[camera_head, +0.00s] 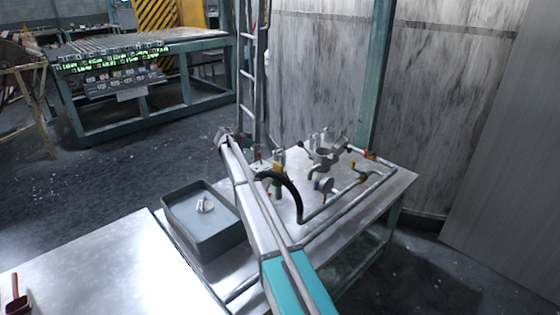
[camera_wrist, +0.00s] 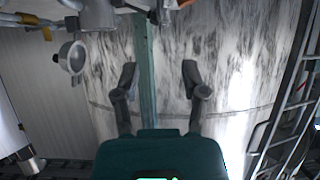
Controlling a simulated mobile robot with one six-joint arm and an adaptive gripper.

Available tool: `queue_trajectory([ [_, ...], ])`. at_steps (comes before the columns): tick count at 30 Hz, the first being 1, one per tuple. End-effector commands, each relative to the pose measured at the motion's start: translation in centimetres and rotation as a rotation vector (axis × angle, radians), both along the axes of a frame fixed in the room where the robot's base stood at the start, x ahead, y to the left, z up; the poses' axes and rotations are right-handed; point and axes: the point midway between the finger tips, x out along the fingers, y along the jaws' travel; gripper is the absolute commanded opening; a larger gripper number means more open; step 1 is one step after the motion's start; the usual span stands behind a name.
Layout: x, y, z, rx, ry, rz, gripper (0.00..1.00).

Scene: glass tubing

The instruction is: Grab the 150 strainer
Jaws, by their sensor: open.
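No part is labelled 150 in a way I can read, and I cannot tell for certain which one is the strainer. Grey metal fittings and pipework (camera_head: 345,205) stand on the metal table ahead of me. A small pale part (camera_head: 204,204) lies in the grey tray on the left. In the wrist view a round, cup-like metal part (camera_wrist: 72,57) shows at upper left, with other fittings along the top edge. My gripper (camera_wrist: 159,78) is open and empty, its two dark fingers apart before the wall and green post. In the head view its fingers are hard to make out.
The grey tray (camera_head: 222,246) has raised walls and sits beside my arm. A bright bench (camera_head: 95,270) is at lower left with a red-handled tool (camera_head: 16,296). A ladder (camera_head: 247,85) and a green post (camera_head: 375,80) stand behind the table. Floor is free at left.

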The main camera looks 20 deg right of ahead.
Motion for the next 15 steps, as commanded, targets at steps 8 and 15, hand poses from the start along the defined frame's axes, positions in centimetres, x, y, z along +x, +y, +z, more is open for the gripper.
queue_trajectory([
  [8,0.3,-0.6,-0.6,0.001,0.001,0.0,0.56],
  [15,1.3,-3.2,-2.3,0.002,0.001,0.0,0.56],
])
